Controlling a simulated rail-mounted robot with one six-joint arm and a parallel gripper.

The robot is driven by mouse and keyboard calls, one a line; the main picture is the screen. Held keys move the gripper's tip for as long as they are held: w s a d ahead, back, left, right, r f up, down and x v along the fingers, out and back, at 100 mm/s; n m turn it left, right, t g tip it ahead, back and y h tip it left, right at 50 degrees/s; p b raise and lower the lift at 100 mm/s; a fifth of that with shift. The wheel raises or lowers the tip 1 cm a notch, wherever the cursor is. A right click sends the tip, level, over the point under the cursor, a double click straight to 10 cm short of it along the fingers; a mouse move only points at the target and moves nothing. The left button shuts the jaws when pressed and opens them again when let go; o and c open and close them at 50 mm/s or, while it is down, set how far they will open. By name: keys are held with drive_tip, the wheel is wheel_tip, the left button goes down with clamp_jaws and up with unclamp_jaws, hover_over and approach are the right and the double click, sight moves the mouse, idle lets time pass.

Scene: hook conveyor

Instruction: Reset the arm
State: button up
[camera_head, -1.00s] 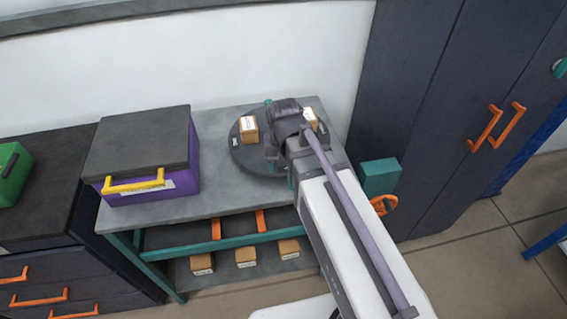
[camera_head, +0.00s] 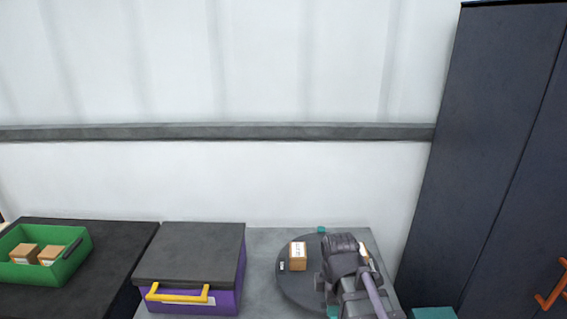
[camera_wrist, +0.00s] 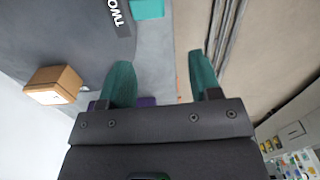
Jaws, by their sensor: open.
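My gripper (camera_wrist: 161,78) shows in the wrist view with its two teal fingers spread apart and nothing between them. In the head view my dark wrist (camera_head: 342,258) is over the right part of the round dark turntable (camera_head: 296,292), and the fingers cannot be made out there. In the wrist view the turntable (camera_wrist: 85,30) is at the upper left, with part of a printed label, and a cardboard box (camera_wrist: 55,82) is left of the fingers.
The turntable bears a box (camera_head: 298,256) left of my wrist and another partly hidden behind it. A purple case (camera_head: 225,298) with a dark lid stands to the left. A green bin (camera_head: 70,262) holds boxes. A tall dark cabinet (camera_head: 480,150) stands at right.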

drive_tip(key=s+d+m, duration=0.4)
drive_tip(key=m, duration=1.4)
drive_tip(key=shift+s, duration=0.2)
